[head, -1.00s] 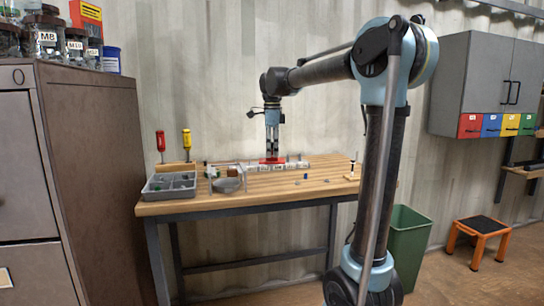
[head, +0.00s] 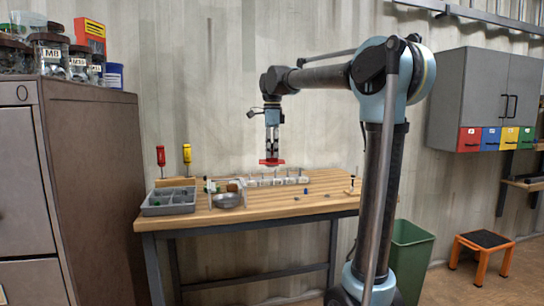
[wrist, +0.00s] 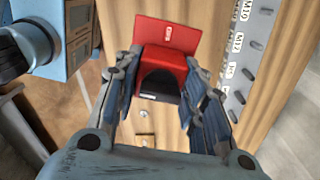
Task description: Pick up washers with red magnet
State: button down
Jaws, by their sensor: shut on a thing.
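My gripper (head: 272,152) is shut on a red magnet (head: 272,162) and holds it in the air above the workbench. In the wrist view the red magnet (wrist: 166,66), with a wide red plate and a dark end, sits between the blue-grey fingers of my gripper (wrist: 160,82). I cannot make out any washers hanging from it. A small pale piece (wrist: 145,113) shows below the magnet in the wrist view; I cannot tell whether it is a washer. A small metal bowl (head: 227,201) stands at the bench's left front.
The wooden workbench (head: 275,207) holds a grey divided tray (head: 169,209) at its left. A white labelled strip with several upright pieces (head: 278,181) runs along the back. A red screwdriver (head: 161,157) and a yellow one (head: 187,154) stand behind. The front middle is mostly clear.

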dwell(0.5)
jog(key=d, duration=0.9)
jog(key=shift+d, duration=0.4)
notch_tip(320, 180, down, 10)
jog(key=shift+r, duration=0.2)
dwell(1.0)
jog(key=shift+f, duration=0.2)
jog(key=shift+f, duration=0.8)
jog(key=shift+f, duration=0.1)
dwell(0.7)
notch_tip(320, 180, up, 12)
dwell(1.6)
